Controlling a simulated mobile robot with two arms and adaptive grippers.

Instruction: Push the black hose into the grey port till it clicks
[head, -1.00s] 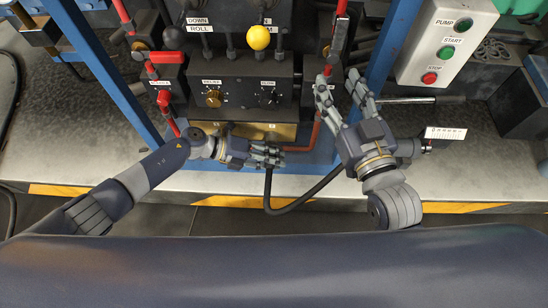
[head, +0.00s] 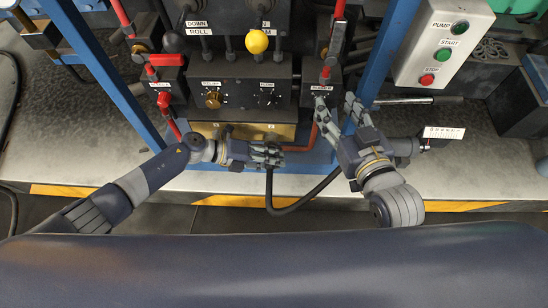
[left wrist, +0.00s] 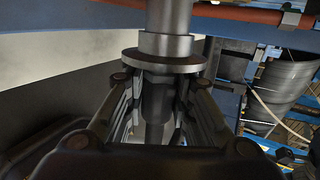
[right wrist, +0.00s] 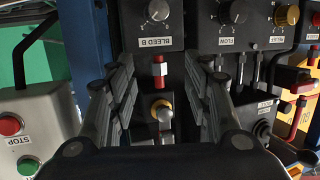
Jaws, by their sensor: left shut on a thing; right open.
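My left gripper (head: 270,155) is in front of the brass strip at the foot of the machine. Its fingers are shut around a dark hexagonal fitting (left wrist: 157,95). The black hose (head: 300,203) hangs from that gripper and loops toward the right arm. In the left wrist view a grey cylinder with a wide collar (left wrist: 165,62) sits just beyond the fingers, in line with the fitting. I cannot tell whether this is the grey port or part of the hose end. My right gripper (head: 339,108) is open before the BLEED B block, with a red-tipped lever (right wrist: 160,72) between its fingers.
A yellow-ringed fitting (right wrist: 161,108) lies below the lever. Blue posts (head: 388,45) flank the control block. A red-brown pipe (head: 313,134) runs near the left gripper. A grey button box (head: 440,48) stands at right.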

